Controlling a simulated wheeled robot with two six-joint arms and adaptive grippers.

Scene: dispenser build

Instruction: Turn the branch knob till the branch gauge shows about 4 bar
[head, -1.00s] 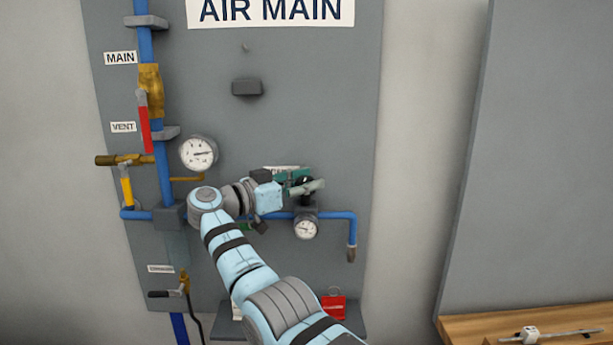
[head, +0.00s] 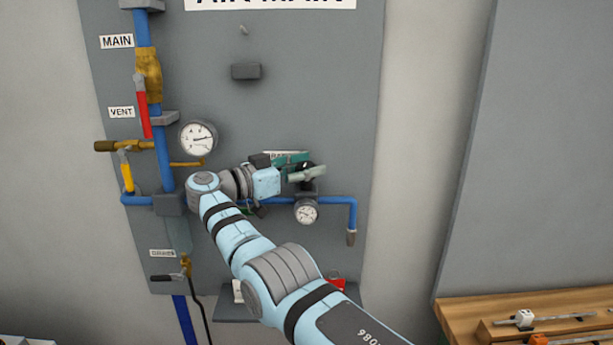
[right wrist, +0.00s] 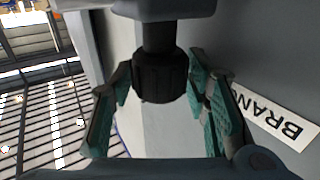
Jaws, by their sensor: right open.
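The black branch knob (right wrist: 160,77) shows in the right wrist view, between the two teal-padded fingers of my right gripper (right wrist: 161,88). The fingers are open, with a gap visible on each side of the knob. In the head view my right gripper (head: 303,168) is at the knob, which is mostly hidden by the fingers. The branch gauge (head: 306,211), small, round and white-faced, sits just below on the blue pipe. Its needle is too small to read surely. The BRANCH label (right wrist: 275,118) is partly covered. My left gripper is not in view.
A larger gauge (head: 198,138) is on the grey panel to the left. A red-handled main valve (head: 143,108) and a yellow-handled vent valve (head: 126,172) lie further left. A wooden bench (head: 470,312) stands at lower right.

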